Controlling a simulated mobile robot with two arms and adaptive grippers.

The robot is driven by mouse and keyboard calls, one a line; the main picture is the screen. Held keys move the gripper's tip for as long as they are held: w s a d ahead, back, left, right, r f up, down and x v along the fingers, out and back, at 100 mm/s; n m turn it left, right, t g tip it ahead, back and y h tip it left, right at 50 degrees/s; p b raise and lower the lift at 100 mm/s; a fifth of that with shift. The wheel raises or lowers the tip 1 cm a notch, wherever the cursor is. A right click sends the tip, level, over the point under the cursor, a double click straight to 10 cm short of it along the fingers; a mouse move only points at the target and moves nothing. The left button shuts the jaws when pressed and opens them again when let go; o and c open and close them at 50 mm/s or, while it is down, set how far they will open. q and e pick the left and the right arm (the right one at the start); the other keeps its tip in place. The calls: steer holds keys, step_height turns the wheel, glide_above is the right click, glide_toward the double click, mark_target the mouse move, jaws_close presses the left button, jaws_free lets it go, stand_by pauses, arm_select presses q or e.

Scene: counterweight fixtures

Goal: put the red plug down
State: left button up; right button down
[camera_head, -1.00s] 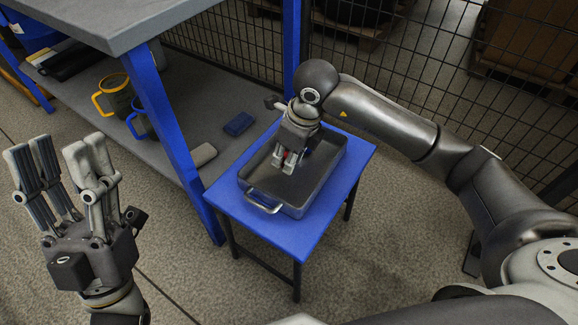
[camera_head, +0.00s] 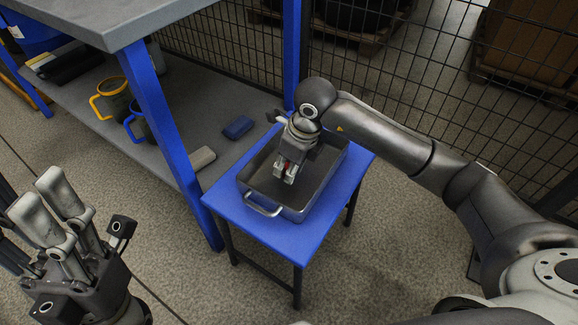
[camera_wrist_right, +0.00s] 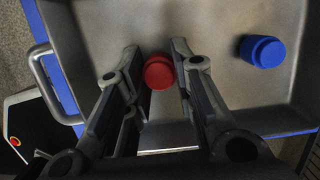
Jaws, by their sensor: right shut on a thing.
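The red plug (camera_wrist_right: 158,72) is a short round piece between the fingertips of my right gripper (camera_wrist_right: 160,68). I cannot tell whether the plug touches the tray floor. A blue plug (camera_wrist_right: 262,51) stands in the tray, to the right of the red one in the right wrist view, apart from the fingers. My left gripper (camera_head: 48,202) is open and empty at the lower left.
The tray, with a handle at its front, sits on a small blue table (camera_head: 335,200). A wire fence (camera_head: 420,80) stands behind.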

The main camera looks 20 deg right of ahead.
steer(key=shift+f+b, duration=0.35)
steer(key=shift+f, duration=0.25)
steer(key=c, duration=1.2)
jaws_free()
steer(key=shift+c, duration=0.2)
